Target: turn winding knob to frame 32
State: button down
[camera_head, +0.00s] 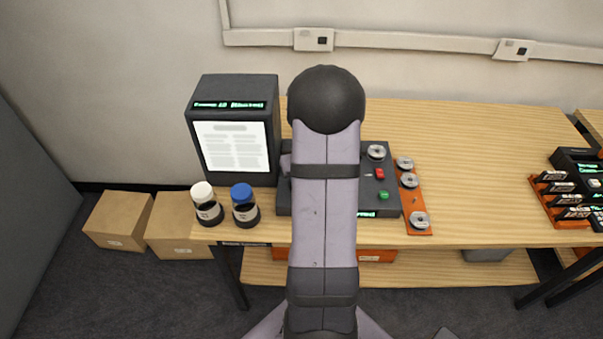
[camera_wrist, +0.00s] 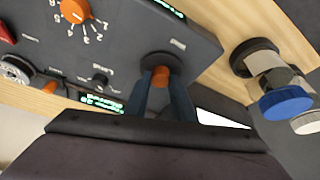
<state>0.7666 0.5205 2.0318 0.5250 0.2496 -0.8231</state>
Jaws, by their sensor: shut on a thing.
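The winding knob (camera_wrist: 160,60), a round dark knob with an orange part, stands on the dark control panel in the wrist view. My gripper (camera_wrist: 162,84) is shut on it, with one finger on each side of the orange part. In the head view my arm covers the gripper and the knob. The reader (camera_head: 235,150) has a lit page and a green display (camera_head: 230,105) along its top. The frame number there is too small to read surely. The control box (camera_head: 385,210) shows partly to the right of my arm.
An orange numbered dial (camera_wrist: 75,9) is also on the panel. A red button (camera_head: 380,174) and a green button (camera_head: 384,195) lie right of my arm. A blue-capped jar (camera_head: 243,205) and a white-capped jar (camera_head: 206,205) stand left. Reels (camera_head: 409,180) lie right.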

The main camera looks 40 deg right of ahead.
jog(key=p, duration=0.1)
jog(key=m+p, duration=0.1)
jog(key=p, duration=0.1)
jog(key=shift+a+r+m+h, duration=0.1)
jog(key=shift+r+m+h, duration=0.2)
jog(key=m+p, duration=0.1)
jog(key=p, duration=0.5)
jog(key=shift+w+r+m+g+h+p, duration=0.1)
jog(key=shift+r+m+g+h+p, duration=0.2)
jog(key=shift+m+g+p, duration=0.1)
jog(key=m+p, duration=0.2)
jog(key=p, duration=0.5)
jog(key=shift+w+f+h+p, duration=0.1)
jog(key=shift+f+h+p, duration=0.1)
jog(key=shift+h+p, duration=0.1)
jog(key=shift+w+f+m+g, duration=0.1)
jog(key=shift+f+m+g, duration=0.25)
jog(key=shift+m, duration=0.45)
jog(key=shift+w+m+g+h, duration=0.1)
jog(key=shift+m+g+h, duration=0.25)
jog(key=shift+m, duration=0.65)
jog(key=shift+w+m+g+h, duration=0.15)
jog(key=shift+m+g, duration=0.35)
jog(key=shift+m, duration=0.5)
jog(key=shift+s+m, duration=0.1)
jog(key=shift+m, duration=0.3)
jog(key=shift+r, duration=0.1)
